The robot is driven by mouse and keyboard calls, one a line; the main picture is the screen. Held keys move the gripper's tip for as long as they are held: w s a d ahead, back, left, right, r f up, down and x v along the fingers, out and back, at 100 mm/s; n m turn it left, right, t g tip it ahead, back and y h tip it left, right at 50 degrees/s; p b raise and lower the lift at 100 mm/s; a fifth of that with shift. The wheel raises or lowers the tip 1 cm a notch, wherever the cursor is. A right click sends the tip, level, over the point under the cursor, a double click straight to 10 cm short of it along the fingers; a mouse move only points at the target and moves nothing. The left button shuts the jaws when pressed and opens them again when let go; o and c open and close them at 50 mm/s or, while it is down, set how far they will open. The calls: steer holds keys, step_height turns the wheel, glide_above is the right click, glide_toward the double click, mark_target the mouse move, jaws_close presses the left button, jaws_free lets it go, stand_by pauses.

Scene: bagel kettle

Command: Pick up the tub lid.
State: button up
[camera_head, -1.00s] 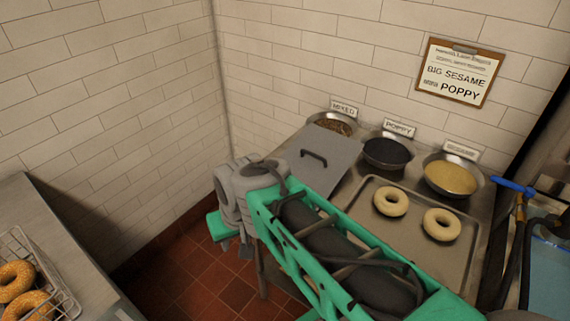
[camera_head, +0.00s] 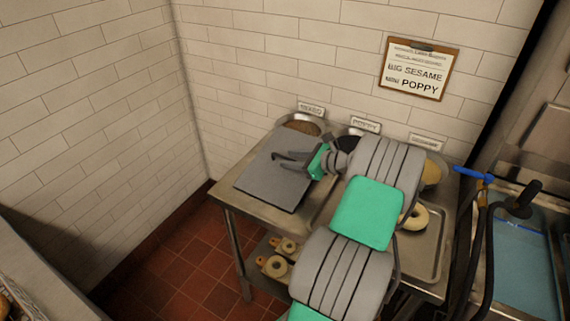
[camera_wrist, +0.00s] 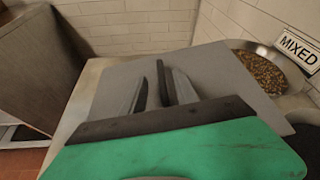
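The tub lid (camera_head: 262,180) is a flat grey rectangular sheet with a dark bar handle. It lies at the left end of the steel counter and also fills the middle of the wrist view (camera_wrist: 108,100). My gripper (camera_head: 280,159) is over the lid's far right part, where the handle is. In the wrist view its two fingers (camera_wrist: 158,75) point out over the lid with a narrow gap between them, so it looks open. The handle is hard to tell from the dark fingers, and I cannot tell whether they touch it.
Topping bowls stand along the wall, one labelled mixed (camera_wrist: 262,70). A tray (camera_head: 432,262) with a bagel (camera_head: 415,217) is to the right, partly behind my arm. More bagels (camera_head: 275,266) sit on a lower shelf. A blue-handled tap (camera_head: 472,173) is at right.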

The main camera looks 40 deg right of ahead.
mark_target(284, 157)
steer(key=x, duration=0.3)
steer(key=shift+w+f, duration=0.2)
steer(key=shift+w, duration=0.15)
jaws_close()
stand_by(1.0)
